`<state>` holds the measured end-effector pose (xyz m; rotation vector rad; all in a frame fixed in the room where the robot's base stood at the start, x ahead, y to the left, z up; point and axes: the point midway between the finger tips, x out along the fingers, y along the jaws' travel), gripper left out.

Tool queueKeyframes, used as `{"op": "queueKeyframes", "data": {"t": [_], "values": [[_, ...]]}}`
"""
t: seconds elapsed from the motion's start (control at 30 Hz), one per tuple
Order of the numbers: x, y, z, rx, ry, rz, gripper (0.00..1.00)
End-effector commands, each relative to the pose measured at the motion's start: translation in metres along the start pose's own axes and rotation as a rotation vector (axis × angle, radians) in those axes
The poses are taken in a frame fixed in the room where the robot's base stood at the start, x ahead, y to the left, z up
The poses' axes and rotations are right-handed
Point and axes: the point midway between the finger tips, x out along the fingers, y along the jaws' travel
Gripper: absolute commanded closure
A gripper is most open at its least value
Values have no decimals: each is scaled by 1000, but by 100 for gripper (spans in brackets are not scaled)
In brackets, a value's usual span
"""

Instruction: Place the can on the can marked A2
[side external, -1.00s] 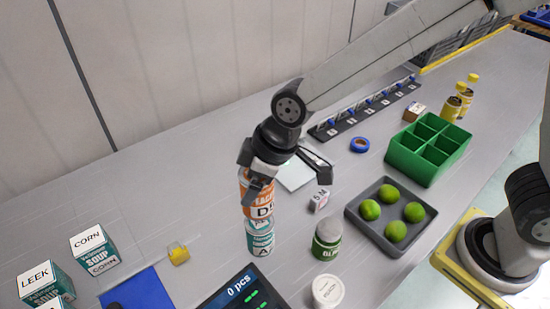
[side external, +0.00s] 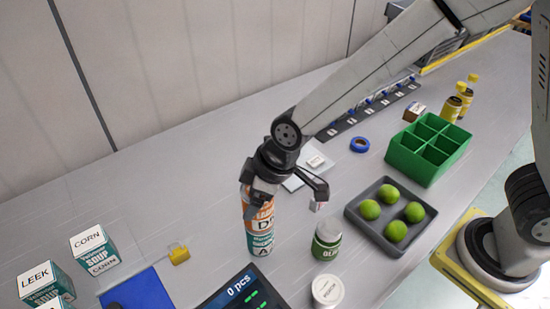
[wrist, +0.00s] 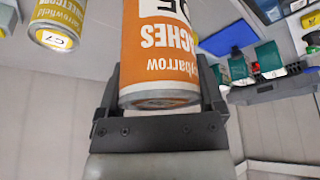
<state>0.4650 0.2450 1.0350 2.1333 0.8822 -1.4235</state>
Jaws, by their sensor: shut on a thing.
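An orange and white can (side external: 260,212) marked with a D is upright in my gripper (side external: 284,204). In the wrist view this can (wrist: 158,55) reads PEACHES upside down and sits between the two fingers. My gripper is shut on it. A teal can (side external: 260,243) marked with an A stands on the table directly below, roughly in line with the orange can. No gap shows between the two cans, but I cannot tell whether they touch. The teal can's top and the rest of its mark are hidden.
A green-labelled jar (side external: 326,240) and a white-lidded tub (side external: 327,291) stand to the right. A grey tray (side external: 376,236) of limes and a green divided bin (side external: 402,160) lie farther right. A yellow padlock-like item (side external: 179,254), blue mat (side external: 135,286) and soup boxes are left.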

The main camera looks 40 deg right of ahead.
Motion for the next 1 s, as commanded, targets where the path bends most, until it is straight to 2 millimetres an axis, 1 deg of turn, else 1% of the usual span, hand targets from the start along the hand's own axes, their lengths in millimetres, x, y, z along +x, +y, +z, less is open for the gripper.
{"op": "queueKeyframes", "data": {"t": [0.03, 0.07, 0.1, 0.37, 0.57, 0.77, 1.0], "values": [[1, 0, 0, 0, 1, 0, 98], [2, 0, 1, 0, -1, 0, 10], [1, 0, 1, 0, 0, 0, 0], [1, 0, 0, 0, 0, 0, 0], [-4, 0, -1, 1, 1, 0, 0], [-18, 0, -1, 0, 1, 0, 0], [-45, 0, -2, 0, 3, 1, 0]]}}
